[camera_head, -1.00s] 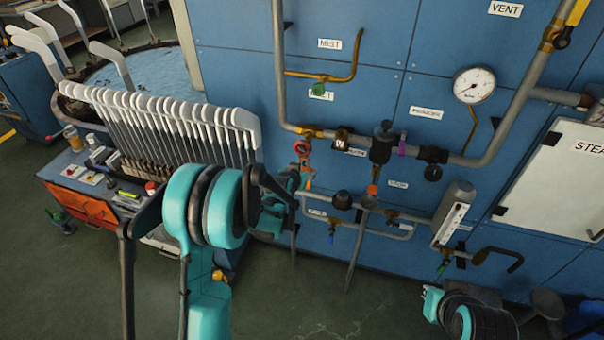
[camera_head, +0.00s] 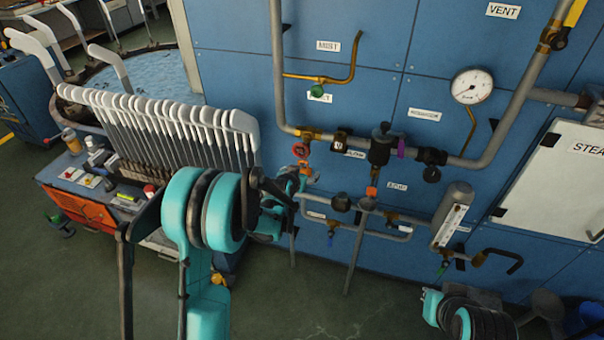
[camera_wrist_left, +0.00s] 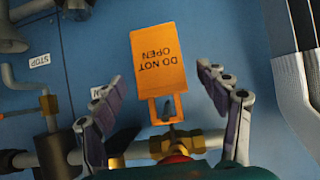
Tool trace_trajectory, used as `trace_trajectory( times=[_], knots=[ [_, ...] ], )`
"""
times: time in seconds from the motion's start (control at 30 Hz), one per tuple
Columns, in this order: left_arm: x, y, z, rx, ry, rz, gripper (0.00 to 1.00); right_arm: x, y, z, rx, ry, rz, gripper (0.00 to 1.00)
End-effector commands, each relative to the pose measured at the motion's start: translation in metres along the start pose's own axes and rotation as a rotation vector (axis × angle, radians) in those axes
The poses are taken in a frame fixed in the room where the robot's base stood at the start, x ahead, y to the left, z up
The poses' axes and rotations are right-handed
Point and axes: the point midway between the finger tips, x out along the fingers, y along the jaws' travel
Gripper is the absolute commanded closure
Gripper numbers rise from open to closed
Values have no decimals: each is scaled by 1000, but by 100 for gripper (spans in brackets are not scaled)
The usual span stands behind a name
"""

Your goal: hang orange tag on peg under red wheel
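The orange tag (camera_wrist_left: 158,62), marked DO NOT OPEN, shows in the left wrist view with its lettering upside down. Its open loop end surrounds a small dark peg tip beside a brass valve body (camera_wrist_left: 185,142). The red wheel (camera_wrist_left: 176,158) is mostly hidden at the bottom edge; in the head view the red wheel (camera_head: 302,150) is on the pipe at centre. My left gripper (camera_wrist_left: 165,95) is open, with one finger on each side of the tag and clear gaps to it. In the head view my left gripper (camera_head: 298,184) is just below the wheel, partly hidden by my arm. My right fingers are out of view.
Pipes and valves line the blue wall panel (camera_head: 230,60), including a gauge (camera_head: 472,86) and a green-handled tap (camera_head: 317,91). White sock boards (camera_head: 170,118) stand in a rack on the left. The floor (camera_head: 310,300) in front is clear.

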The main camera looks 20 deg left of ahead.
Motion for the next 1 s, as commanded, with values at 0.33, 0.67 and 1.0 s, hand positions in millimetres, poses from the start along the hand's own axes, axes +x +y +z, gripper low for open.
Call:
trace_trajectory(
  times=[0.33, 0.67, 1.0],
  knots=[
    [-25, 0, 0, 0, 0, 0, 26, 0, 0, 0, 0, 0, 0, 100],
    [-93, 0, 1, 0, 0, 0, 26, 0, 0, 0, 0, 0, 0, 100],
    [-120, 0, 0, -1, 0, 0, 26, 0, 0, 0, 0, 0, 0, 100]
  ],
)
